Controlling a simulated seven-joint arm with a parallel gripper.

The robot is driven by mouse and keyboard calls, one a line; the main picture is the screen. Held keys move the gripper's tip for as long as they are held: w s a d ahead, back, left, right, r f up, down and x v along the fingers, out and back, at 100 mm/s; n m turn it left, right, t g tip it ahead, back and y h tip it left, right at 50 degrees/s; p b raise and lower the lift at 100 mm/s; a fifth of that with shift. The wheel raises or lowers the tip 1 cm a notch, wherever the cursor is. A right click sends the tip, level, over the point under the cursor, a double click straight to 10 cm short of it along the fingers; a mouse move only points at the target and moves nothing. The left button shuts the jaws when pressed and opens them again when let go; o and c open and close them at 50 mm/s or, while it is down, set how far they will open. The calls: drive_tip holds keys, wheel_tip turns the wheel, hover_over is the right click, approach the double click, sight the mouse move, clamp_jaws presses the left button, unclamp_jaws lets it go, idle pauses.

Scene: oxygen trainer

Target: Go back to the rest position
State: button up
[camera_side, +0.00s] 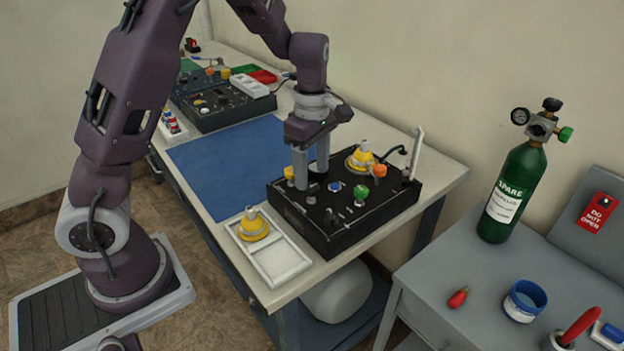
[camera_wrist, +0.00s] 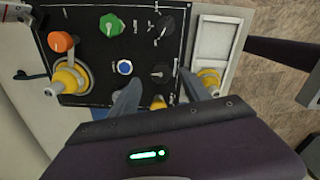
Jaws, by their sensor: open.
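My gripper (camera_side: 311,175) points down over the left back part of the black control panel (camera_side: 335,232). Its two grey fingers are apart, and I see nothing between them in the side view. In the wrist view the gripper (camera_wrist: 150,98) reaches over the panel's lower edge. The panel carries a green knob (camera_side: 362,193), an orange knob (camera_side: 380,172), a blue button (camera_side: 334,187) and a yellow fitting (camera_side: 361,157). A second orange-yellow knob (camera_side: 289,173) is partly hidden by a finger. Whether the fingertips touch the panel, I cannot tell.
A white tray (camera_side: 285,262) with a yellow mask-like fitting (camera_side: 253,226) lies left of the panel. A blue mat (camera_side: 232,160) covers the table middle. Another black unit (camera_side: 222,104) stands behind. At right, a green cylinder (camera_side: 515,190) stands on a grey cart (camera_side: 450,262).

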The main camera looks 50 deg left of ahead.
wheel_tip(320, 180, up, 4)
drive_tip(key=shift+f, duration=0.1)
drive_tip(key=s+d+r+m+t+h, duration=0.1)
drive_tip(key=s+d+r+m+t, duration=0.1)
drive_tip(key=s+d+r+m, duration=0.35)
drive_tip(key=s+r+m+t, duration=0.1)
drive_tip(key=s+r+m, duration=0.1)
drive_tip(key=s+m, duration=0.6)
drive_tip(key=s+d+r+m+t+y, duration=0.1)
drive_tip(key=s+r+m+t, duration=0.1)
drive_tip(key=s+m, duration=0.5)
drive_tip(key=shift+s+d+r+m+t, duration=0.3)
drive_tip(key=shift+s+r, duration=0.35)
drive_tip(key=shift+s, duration=0.5)
drive_tip(key=shift+a, duration=0.1)
